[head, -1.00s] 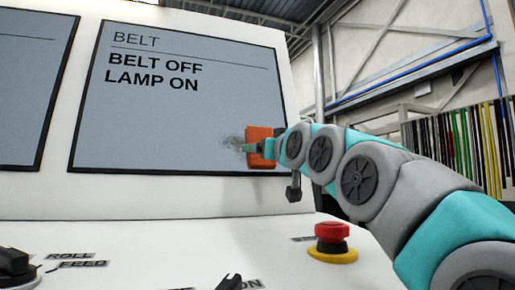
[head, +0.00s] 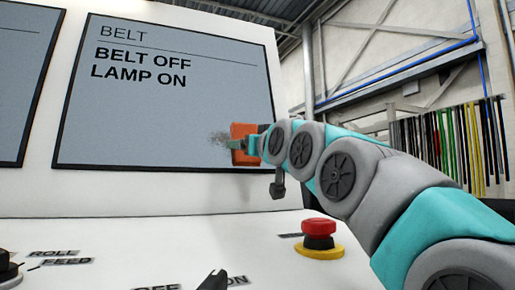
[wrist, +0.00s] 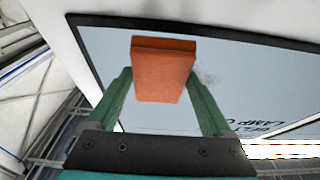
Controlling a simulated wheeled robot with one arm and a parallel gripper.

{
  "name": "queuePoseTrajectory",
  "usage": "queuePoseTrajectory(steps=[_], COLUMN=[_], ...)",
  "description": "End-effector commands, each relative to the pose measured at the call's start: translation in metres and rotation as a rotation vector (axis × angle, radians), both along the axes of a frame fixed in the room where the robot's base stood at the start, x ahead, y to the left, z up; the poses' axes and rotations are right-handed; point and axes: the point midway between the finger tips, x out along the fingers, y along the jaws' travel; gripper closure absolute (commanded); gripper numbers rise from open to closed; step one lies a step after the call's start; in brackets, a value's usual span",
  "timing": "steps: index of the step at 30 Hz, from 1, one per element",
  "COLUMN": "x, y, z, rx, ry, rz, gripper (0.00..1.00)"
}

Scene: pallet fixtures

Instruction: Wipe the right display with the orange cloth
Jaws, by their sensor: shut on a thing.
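The right display (head: 150,120) is a grey-blue screen in a black frame, reading "BELT", "BELT OFF" and "LAMP ON". A dark smudge (head: 219,139) is on its lower right part, just left of the cloth. The orange cloth (head: 241,130) is a folded block at the display's lower right. It also shows in the wrist view (wrist: 163,72), between green fingers. My gripper (wrist: 163,95) is shut on the cloth and holds it at the display face. I cannot tell whether the cloth touches the glass. Part of the smudge shows beside the cloth in the wrist view.
Another display (head: 22,80) is at the left edge. Below, the white console has a red emergency button (head: 319,230) on a yellow base, a black knob (head: 8,268) and a dark switch (head: 214,280). Striped hanging strips (head: 450,145) are at the far right.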

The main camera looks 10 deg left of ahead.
Motion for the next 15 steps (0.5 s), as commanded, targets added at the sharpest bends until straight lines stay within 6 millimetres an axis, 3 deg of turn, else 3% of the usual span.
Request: queuePoseTrajectory(steps=[15], x=[-0.014], y=[0.024], z=[-0.001], rx=[-0.002], ry=[0.0], rz=[0.0], gripper=[0.61])
